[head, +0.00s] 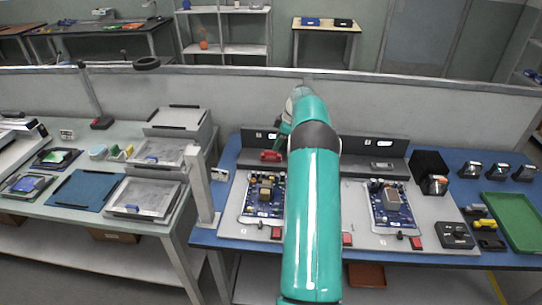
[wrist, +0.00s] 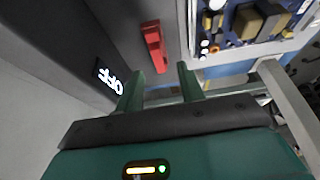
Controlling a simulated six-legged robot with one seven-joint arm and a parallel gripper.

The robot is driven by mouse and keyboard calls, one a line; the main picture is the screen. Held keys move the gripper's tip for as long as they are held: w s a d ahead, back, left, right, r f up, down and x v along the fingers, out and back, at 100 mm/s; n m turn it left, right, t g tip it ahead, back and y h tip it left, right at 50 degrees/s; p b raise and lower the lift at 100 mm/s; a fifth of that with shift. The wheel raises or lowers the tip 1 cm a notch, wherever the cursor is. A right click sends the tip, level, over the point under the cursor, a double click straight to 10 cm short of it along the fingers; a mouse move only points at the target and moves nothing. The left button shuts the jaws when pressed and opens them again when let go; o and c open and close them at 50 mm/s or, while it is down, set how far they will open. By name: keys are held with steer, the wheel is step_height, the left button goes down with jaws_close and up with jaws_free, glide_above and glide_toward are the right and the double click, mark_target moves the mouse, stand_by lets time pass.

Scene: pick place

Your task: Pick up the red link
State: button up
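The red link (head: 271,156) lies on a dark grey surface at the back of the blue table, left of my teal arm. In the wrist view the red link (wrist: 154,45) is a narrow red piece just beyond my fingertips. My gripper (wrist: 160,82) is open, with two green fingers apart and nothing between them. The red link appears ahead of the gap, not between the fingers. In the head view my arm hides part of my gripper, and its opening is not clear there.
A dark upright panel with white "OFF" lettering (wrist: 109,81) stands close to my left finger. Circuit boards (head: 263,197) (head: 392,207) lie on grey plates in front. A grey post (head: 203,190) stands at the table's left. A green tray (head: 515,220) is at the right.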

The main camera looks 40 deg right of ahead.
steer(key=x, duration=0.4)
steer(key=shift+w+f, duration=0.3)
jaws_close()
steer(key=shift+r, duration=0.1)
steer(key=shift+r, duration=0.5)
step_height(320, 180, up, 2)
steer(key=shift+r, duration=0.1)
steer(key=s+a+r, duration=0.3)
steer(key=s+r, duration=0.3)
steer(key=s+a+r, duration=0.3)
steer(key=s+r, duration=0.3)
steer(key=r, duration=0.1)
steer(key=shift+s+a, duration=0.15)
steer(key=shift+a, duration=0.25)
